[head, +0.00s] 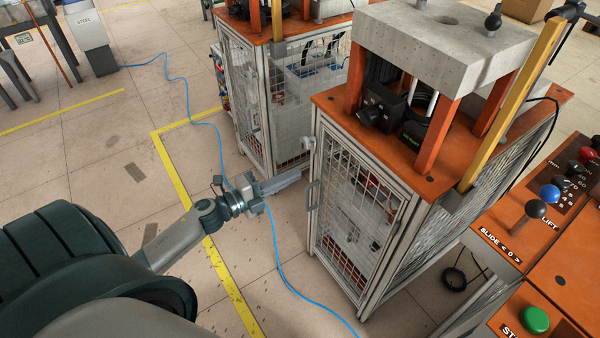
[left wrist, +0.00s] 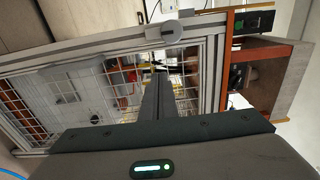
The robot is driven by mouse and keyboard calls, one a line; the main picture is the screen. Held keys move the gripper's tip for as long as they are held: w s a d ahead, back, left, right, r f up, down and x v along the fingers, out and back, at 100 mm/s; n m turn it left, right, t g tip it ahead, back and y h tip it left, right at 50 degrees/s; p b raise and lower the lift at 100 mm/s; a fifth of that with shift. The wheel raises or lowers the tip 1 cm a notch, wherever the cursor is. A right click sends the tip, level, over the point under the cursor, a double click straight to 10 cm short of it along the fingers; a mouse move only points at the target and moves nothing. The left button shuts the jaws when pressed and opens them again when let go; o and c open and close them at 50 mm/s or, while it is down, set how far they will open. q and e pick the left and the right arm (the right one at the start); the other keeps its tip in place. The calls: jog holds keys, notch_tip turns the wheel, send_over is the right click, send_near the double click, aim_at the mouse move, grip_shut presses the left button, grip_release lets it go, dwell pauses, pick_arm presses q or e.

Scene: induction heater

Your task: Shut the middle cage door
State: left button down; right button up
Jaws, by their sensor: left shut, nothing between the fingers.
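The near cage door (head: 352,212) is a mesh panel in a grey metal frame, on the front of the orange-topped cage at right. Its handle (head: 312,195) and a round latch (head: 308,143) sit at its left edge. The door looks nearly flush with its frame; a small gap cannot be told. My left gripper (head: 297,175) is shut and empty, pointing right, just left of the door's handle edge. In the left wrist view its fingers (left wrist: 158,98) lie in front of mesh and frame; contact cannot be told. My right gripper is not in view.
Another mesh cage (head: 252,105) stands behind, to the left. A concrete press block (head: 440,30) stands on orange posts above the near cage. A control panel (head: 530,240) is at right. A blue cable (head: 290,285) crosses the floor. Open floor lies left of the cages.

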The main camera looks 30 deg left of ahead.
pick_arm(q)
jog(key=v, duration=0.4)
jog(key=shift+s, duration=0.25)
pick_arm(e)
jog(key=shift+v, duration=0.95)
pick_arm(q)
jog(key=shift+f, duration=0.1)
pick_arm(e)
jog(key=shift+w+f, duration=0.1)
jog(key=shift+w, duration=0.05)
